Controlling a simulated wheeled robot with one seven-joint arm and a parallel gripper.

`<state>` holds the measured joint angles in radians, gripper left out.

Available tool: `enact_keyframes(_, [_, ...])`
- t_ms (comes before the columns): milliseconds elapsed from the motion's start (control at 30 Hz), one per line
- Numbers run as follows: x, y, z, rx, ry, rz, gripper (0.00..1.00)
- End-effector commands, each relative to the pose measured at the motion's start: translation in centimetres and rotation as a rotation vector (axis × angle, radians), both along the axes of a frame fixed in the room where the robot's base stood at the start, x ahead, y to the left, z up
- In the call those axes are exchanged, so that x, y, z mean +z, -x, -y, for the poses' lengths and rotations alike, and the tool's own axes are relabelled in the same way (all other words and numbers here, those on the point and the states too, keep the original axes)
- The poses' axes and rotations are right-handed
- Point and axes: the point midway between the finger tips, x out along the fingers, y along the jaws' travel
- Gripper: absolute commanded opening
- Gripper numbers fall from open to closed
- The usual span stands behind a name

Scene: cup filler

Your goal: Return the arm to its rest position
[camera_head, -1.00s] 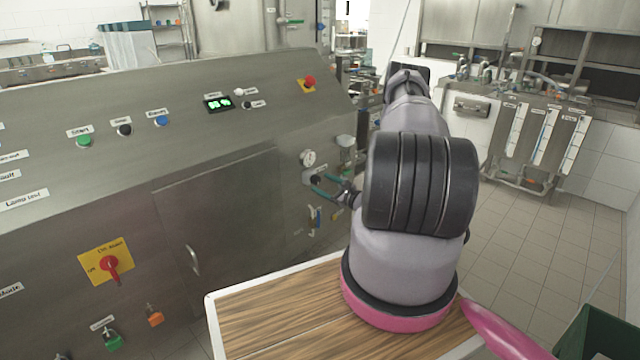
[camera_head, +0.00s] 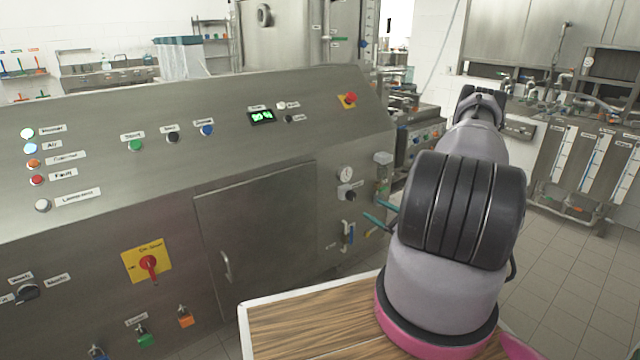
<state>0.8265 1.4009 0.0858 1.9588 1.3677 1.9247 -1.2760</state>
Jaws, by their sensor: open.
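My arm (camera_head: 455,230) rises from the wooden top with a white edge (camera_head: 300,320) at the lower right, its large black joint toward me. My gripper (camera_head: 371,210) shows only in part, left of that joint. Its two teal fingers point left and stand apart, with nothing seen between them. The rest of the gripper is hidden behind my arm. The fingers appear in front of the right end of the steel machine; their distance from it is hard to tell.
The steel machine (camera_head: 100,230) fills the left, with buttons, a red rotary switch (camera_head: 149,266) and a closed door (camera_head: 262,225). A gauge (camera_head: 346,174) and valves sit at its right end. Tiled floor (camera_head: 570,275) is open at the right. Pipework (camera_head: 585,165) stands behind.

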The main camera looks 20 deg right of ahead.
Motion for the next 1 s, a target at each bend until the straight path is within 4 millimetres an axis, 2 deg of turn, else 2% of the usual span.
enact_keyframes(133, [0.8,-0.3,-0.3,0.021,0.007,0.005,0.76])
enact_keyframes(233, [3.4,-1.2,-1.5,0.098,0.027,0.021,0.76])
enact_keyframes(267, [4.6,-1.5,-2.0,0.132,0.038,0.027,0.76])
enact_keyframes(400, [11.3,-2.6,-5.9,0.342,0.109,0.048,0.76])
enact_keyframes(533, [17.3,-2.3,-10.0,0.542,0.196,0.051,0.76])
enact_keyframes(700, [23.8,-0.2,-15.0,0.777,0.342,0.036,0.76])
enact_keyframes(767, [25.9,0.9,-16.6,0.850,0.403,0.029,0.76])
enact_keyframes(1000, [32.6,6.3,-21.5,1.088,0.686,-0.016,0.76])
